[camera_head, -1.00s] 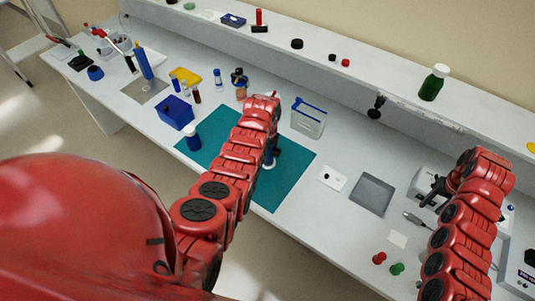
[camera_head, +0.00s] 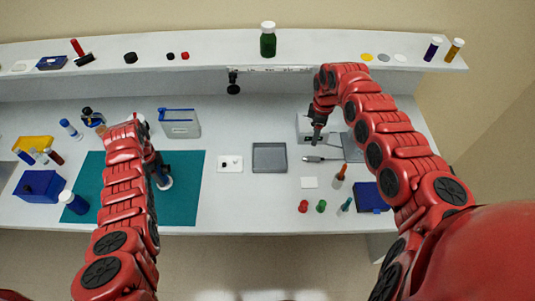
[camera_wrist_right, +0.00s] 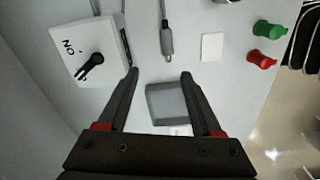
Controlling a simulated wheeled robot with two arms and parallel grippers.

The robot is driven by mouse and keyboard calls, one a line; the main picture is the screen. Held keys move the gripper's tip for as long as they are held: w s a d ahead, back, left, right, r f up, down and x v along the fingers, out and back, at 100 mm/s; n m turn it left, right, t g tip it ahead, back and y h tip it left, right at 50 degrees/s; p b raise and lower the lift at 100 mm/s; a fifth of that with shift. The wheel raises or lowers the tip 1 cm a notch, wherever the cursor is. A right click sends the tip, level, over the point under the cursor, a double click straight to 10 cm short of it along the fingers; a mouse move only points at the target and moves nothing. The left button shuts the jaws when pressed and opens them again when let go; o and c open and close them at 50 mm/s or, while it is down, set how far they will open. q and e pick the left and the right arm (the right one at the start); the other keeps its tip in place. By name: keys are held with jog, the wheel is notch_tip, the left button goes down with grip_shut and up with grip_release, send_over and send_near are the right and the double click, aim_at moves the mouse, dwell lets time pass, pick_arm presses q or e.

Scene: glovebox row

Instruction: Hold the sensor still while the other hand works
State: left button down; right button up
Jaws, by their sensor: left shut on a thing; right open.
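My left gripper (camera_head: 158,171) is over the teal mat, shut on a small upright thing with a pale round base (camera_head: 165,184). The arm and fingers hide most of it, so I cannot tell whether it is the sensor. My right gripper (camera_head: 317,130) is open and empty in front of the white switch box (camera_head: 304,122). In the right wrist view its fingers (camera_wrist_right: 160,73) point toward a grey probe on a cable (camera_wrist_right: 167,42), apart from it. The box (camera_wrist_right: 88,52) shows a black lever and "ON" lettering. The probe also lies on the bench in the head view (camera_head: 314,158).
A grey tray (camera_head: 269,158) and a white card (camera_head: 229,164) lie between the arms. A white square (camera_head: 309,182), red peg (camera_head: 303,206) and green peg (camera_head: 321,206) lie near the front. A clear bin (camera_head: 180,128) stands behind the teal mat (camera_head: 190,205). A shelf runs along the back.

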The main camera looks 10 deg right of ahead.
jog(key=s+n, duration=0.1)
jog(key=n, duration=0.1)
send_over(313, 157)
jog(key=shift+n, duration=0.3)
jog(key=f, duration=0.7)
jog(key=shift+s+d+f, duration=0.1)
jog(key=shift+d+f, duration=0.1)
jog(key=shift+f, duration=0.05)
jog(key=f, duration=0.4)
jog(key=shift+a, duration=0.35)
jog(key=shift+d+f, duration=0.15)
jog(key=shift+f, duration=0.3)
grip_shut()
